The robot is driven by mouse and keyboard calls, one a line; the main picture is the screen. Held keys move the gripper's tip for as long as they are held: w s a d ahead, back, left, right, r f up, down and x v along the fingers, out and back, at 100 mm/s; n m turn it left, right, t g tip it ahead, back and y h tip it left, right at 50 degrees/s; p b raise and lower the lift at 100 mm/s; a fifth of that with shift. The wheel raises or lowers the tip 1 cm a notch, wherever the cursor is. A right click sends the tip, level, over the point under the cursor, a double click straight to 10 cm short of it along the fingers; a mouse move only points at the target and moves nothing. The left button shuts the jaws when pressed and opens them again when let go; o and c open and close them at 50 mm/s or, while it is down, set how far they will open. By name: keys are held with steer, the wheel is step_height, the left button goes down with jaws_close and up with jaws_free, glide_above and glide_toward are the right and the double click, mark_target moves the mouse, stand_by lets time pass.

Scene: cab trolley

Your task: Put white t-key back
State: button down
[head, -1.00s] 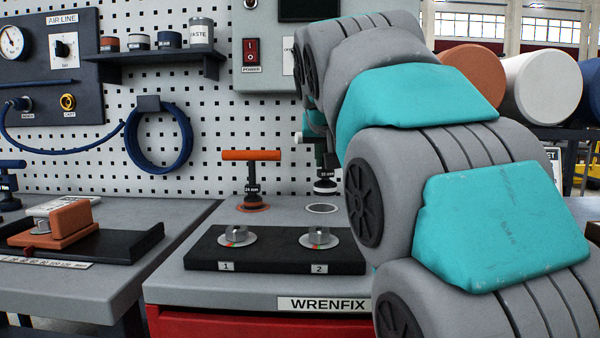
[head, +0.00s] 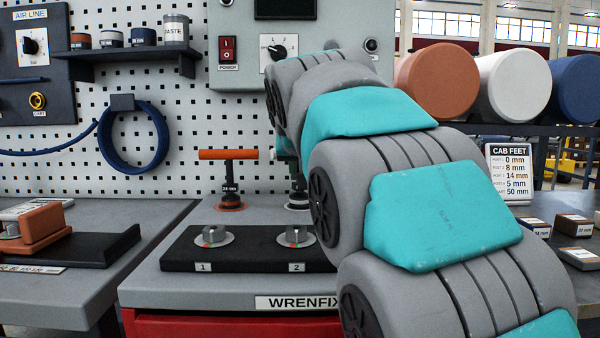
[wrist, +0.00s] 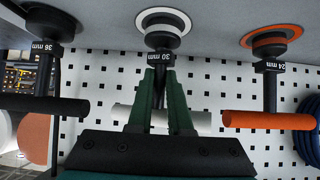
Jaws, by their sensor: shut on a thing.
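The white t-key (wrist: 203,121) is upright in the wrist view, which shows the bench upside down. Its shaft carries a "30 mm" label, and its dark socket end is at the white ring (wrist: 145,19) on the bench top; I cannot tell whether it fully rests there. My gripper (wrist: 160,75) is shut on the shaft, with one green finger on each side, between the label and the white crossbar. In the head view, the key's dark lower end (head: 297,200) shows at the ring; my arm hides most of the rest.
The orange t-key (head: 228,155), marked 24 mm, stands beside it. A black t-key (wrist: 42,105), marked 36 mm, stands on the other side. The pegboard (head: 205,110) rises behind.

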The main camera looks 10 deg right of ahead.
steer(key=shift+f, duration=0.1)
steer(key=c, duration=1.3)
jaws_free()
steer(key=shift+f, duration=0.1)
steer(key=o, duration=0.5)
steer(key=shift+c, duration=0.2)
steer(key=shift+r, duration=0.3)
steer(key=v, duration=1.2)
steer(key=shift+d+f, duration=0.1)
